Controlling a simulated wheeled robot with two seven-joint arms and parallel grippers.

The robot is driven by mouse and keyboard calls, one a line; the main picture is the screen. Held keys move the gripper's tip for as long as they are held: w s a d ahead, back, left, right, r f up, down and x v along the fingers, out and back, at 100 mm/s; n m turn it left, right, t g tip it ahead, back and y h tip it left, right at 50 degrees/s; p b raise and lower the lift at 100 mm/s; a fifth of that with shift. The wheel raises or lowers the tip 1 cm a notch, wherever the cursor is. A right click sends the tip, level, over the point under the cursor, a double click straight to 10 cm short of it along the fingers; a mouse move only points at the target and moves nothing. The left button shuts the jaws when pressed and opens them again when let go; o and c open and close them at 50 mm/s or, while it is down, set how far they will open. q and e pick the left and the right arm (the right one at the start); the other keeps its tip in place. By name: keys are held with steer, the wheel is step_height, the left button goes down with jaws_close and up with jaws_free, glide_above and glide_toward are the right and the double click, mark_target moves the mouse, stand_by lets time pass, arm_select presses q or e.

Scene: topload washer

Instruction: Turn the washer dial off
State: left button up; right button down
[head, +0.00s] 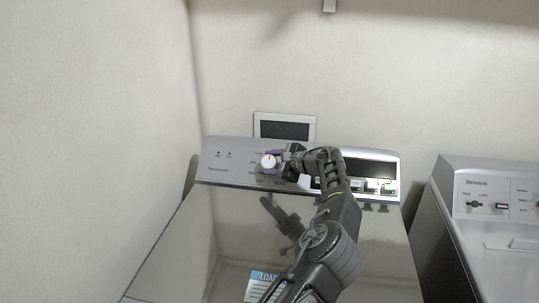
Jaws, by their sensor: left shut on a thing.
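The washer dial (267,161) is a round white knob with a small dark mark near its top. It sits on the grey control panel (222,172) of the topload washer. My left gripper (273,161) reaches it from the right and is shut on it, with its fingers at the dial's edge. The gripper and forearm hide part of the panel and the labels right of the dial. My right gripper is not in view.
The washer's glossy closed lid (235,225) lies below the panel and reflects my arm. A dark-screened frame (284,129) is on the wall behind. A second appliance (475,205) with its own controls stands at the right. A wall is close on the left.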

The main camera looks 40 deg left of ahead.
mark_target(275, 163)
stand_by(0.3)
arm_select(q)
steer(key=o, duration=1.4)
steer(key=shift+c, duration=0.2)
steer(key=b+v, duration=0.1)
steer(key=v, duration=0.5)
steer(key=shift+w+d+r+b, duration=0.1)
steer(key=shift+d+r+b, duration=0.05)
steer(key=shift+d+b, duration=0.2)
steer(key=shift+d+r, duration=0.3)
steer(key=shift+d, duration=0.15)
